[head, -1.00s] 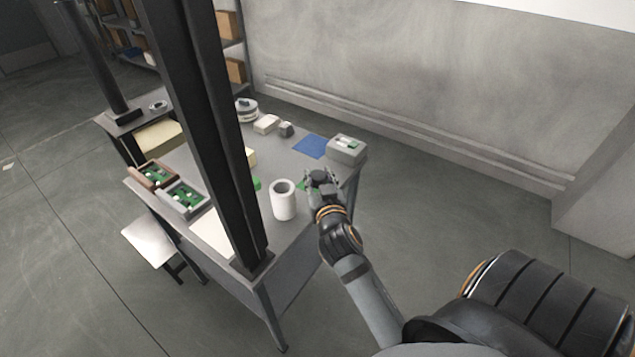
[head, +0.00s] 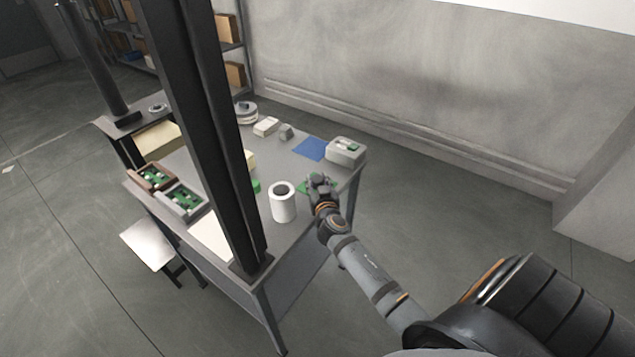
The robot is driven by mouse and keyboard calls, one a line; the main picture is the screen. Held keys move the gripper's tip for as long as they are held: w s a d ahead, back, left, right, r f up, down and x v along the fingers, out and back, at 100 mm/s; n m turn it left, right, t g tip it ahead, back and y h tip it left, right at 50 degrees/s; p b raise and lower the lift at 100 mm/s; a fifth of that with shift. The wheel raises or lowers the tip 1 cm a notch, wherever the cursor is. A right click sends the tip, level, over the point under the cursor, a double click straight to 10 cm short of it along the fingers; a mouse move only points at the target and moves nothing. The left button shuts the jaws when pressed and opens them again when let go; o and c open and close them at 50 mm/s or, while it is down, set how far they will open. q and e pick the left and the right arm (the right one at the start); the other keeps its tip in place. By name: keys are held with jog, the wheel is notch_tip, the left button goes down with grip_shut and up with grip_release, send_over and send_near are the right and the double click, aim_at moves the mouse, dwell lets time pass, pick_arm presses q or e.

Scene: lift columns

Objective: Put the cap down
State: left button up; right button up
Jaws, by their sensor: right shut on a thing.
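My right gripper (head: 320,183) is over the right side of the table, just right of a white open-topped canister (head: 283,206). I cannot tell whether the cap touches the tabletop. The canister stands upright and its dark opening faces up. My left gripper is not in view.
A green piece (head: 304,188) lies beside the right gripper. Two trays with green boards (head: 181,201) are at the left. A dark column (head: 215,140) hides part of the table (head: 285,263).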

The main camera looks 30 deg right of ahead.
jog(key=shift+f, duration=0.15)
jog(key=o, duration=0.9)
jog(key=shift+r, duration=0.3)
jog(key=b+v, duration=0.2)
jog(key=v, duration=1)
jog(key=shift+s+f, duration=0.1)
jog(key=shift+f, duration=0.05)
